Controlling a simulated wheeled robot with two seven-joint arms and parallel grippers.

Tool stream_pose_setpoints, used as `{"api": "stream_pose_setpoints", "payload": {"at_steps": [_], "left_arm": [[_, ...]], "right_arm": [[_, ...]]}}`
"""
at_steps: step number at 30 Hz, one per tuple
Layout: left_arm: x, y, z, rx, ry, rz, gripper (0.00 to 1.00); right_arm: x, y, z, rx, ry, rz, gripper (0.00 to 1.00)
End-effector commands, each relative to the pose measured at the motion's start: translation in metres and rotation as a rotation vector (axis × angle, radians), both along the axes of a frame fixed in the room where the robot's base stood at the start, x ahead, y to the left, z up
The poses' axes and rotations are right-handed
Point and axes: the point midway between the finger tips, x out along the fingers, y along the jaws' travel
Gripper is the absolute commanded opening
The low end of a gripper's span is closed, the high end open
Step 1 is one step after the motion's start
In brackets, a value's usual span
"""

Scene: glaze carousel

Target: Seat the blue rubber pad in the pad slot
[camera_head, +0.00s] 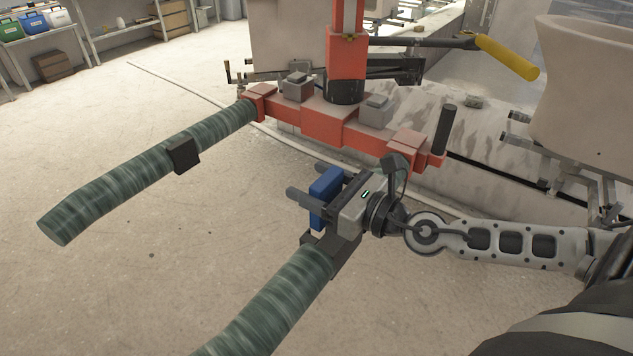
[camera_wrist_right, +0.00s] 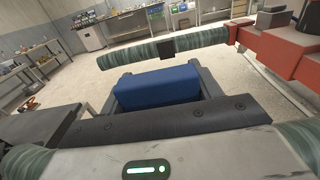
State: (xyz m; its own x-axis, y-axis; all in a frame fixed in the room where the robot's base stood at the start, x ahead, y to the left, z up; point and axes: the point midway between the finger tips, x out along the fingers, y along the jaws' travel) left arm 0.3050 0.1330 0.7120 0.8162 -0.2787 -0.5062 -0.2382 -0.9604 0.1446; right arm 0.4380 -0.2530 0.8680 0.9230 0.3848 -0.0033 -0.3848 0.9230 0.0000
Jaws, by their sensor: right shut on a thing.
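The blue rubber pad (camera_head: 324,193) is a small block held in my right gripper (camera_head: 312,182), above the gap between the two green-wrapped fork arms and close to the near one. In the right wrist view the pad (camera_wrist_right: 157,86) lies between the two grey fingers, which are shut on its ends. A dark bracket (camera_head: 343,262) sits on the near fork arm (camera_head: 280,305), just below my gripper; I cannot tell whether it is the pad slot. A black block (camera_head: 183,155) is on the far fork arm (camera_head: 130,190). My left gripper is not in view.
An orange crossbar (camera_head: 330,125) with an upright post joins the fork arms behind my gripper. A yellow-handled lever (camera_head: 508,57) and a large pale ceramic vessel (camera_head: 590,90) stand at the right. The floor between the fork arms is clear.

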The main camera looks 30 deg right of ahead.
Motion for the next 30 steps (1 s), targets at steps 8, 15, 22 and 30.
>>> {"api": "stream_pose_setpoints", "payload": {"at_steps": [8, 15, 22, 30], "left_arm": [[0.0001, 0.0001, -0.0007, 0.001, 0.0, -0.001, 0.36], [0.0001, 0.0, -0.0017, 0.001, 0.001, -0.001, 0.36], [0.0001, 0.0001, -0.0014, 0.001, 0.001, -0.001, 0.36], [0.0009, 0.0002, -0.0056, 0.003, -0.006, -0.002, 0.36]], "right_arm": [[0.0001, 0.0, 0.0005, 0.0, -0.001, 0.0, 0.34], [0.0002, -0.0001, 0.0001, 0.0, -0.001, 0.0, 0.34], [0.0002, -0.0002, 0.0006, -0.001, -0.001, 0.0, 0.34], [0.0002, -0.0002, -0.0068, -0.001, -0.001, 0.0, 0.34]]}}
